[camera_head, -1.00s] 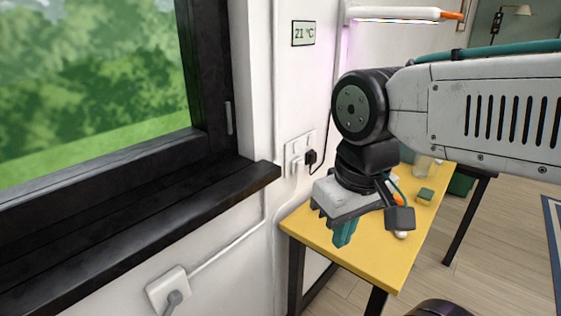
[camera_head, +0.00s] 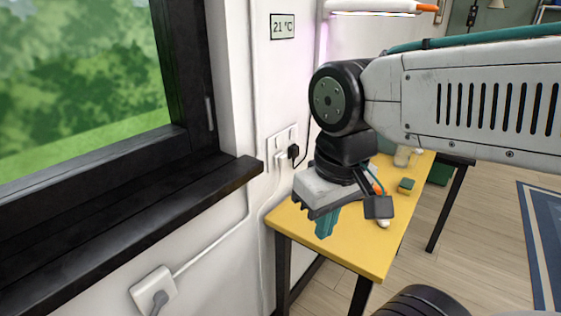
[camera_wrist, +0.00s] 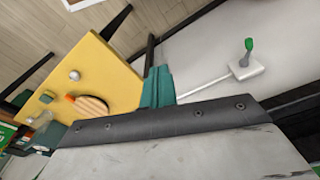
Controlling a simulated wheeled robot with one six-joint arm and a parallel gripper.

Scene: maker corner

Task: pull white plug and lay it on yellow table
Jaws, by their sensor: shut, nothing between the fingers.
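A white plug (camera_head: 281,157) with a white cable sits in the left part of the wall outlet plate (camera_head: 284,134), beside a black plug (camera_head: 293,151). The yellow table (camera_head: 350,252) stands against the wall below and to the right; it also shows in the wrist view (camera_wrist: 112,75). My gripper (camera_head: 325,223) points down with its teal fingers shut and empty, over the near part of the table, to the right of and lower than the plug in the picture. The fingers also show in the wrist view (camera_wrist: 157,88). The white plug is not clear in the wrist view.
The black window sill (camera_head: 130,236) juts out left of the outlet. Small items, including a green-and-yellow block (camera_head: 406,186), lie on the table. The table's near left corner is bare.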

